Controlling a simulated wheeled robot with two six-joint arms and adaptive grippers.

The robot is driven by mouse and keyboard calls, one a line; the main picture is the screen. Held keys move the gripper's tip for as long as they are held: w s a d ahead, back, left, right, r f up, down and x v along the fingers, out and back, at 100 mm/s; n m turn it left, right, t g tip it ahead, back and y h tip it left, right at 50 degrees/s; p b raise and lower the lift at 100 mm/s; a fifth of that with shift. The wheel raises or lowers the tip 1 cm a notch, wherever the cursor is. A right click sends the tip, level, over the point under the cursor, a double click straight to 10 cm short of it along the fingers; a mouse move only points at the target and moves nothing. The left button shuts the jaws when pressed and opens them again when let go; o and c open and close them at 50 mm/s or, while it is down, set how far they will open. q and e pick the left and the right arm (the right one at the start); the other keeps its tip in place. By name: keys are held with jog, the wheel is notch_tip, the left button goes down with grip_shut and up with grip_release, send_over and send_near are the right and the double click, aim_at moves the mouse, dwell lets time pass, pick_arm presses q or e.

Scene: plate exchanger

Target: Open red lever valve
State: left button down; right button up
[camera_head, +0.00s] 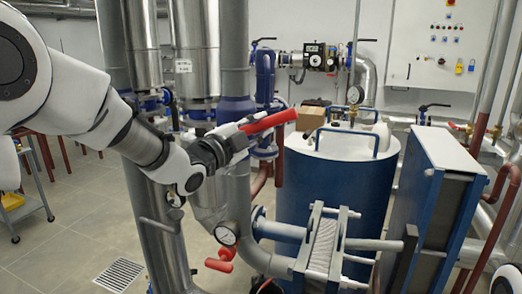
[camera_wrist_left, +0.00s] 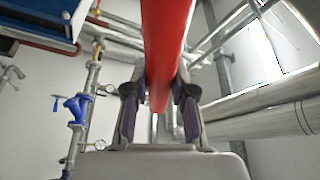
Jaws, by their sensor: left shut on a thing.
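The red lever (camera_head: 268,122) of the valve points up and to the right in the head view, in front of the large vertical pipe. My left gripper (camera_head: 238,133) is at the lever, its fingers around it. In the left wrist view the red lever (camera_wrist_left: 168,45) runs from the top edge down between the two fingers of my left gripper (camera_wrist_left: 160,103), which is shut on it. The lever's pivot and valve body are hidden behind the gripper in the head view. My right gripper is not in view.
A blue tank (camera_head: 335,190) and a plate exchanger (camera_head: 325,245) stand to the right. A wheeled cart (camera_head: 30,205) is at the left. Open floor lies at the lower left.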

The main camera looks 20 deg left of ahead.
pick_arm(q)
jog(key=shift+a+r+n+t+b, duration=0.25)
jog(key=shift+a+r+n+b, duration=0.1)
jog(key=shift+r+n, duration=0.25)
jog(key=shift+a+r+n+t+b, duration=0.25)
jog(key=shift+r+n+b, duration=0.1)
jog(key=shift+r+n, duration=0.2)
jog(key=shift+a+r+n+t+y+b, duration=0.3)
jog(key=shift+a+r+n+y+b, duration=0.15)
jog(key=shift+r+n, duration=0.25)
jog(key=c, duration=0.9)
grip_release()
jog(key=shift+c, duration=0.2)
jog(key=shift+w+d+f, duration=0.1)
jog(key=shift+f, duration=0.05)
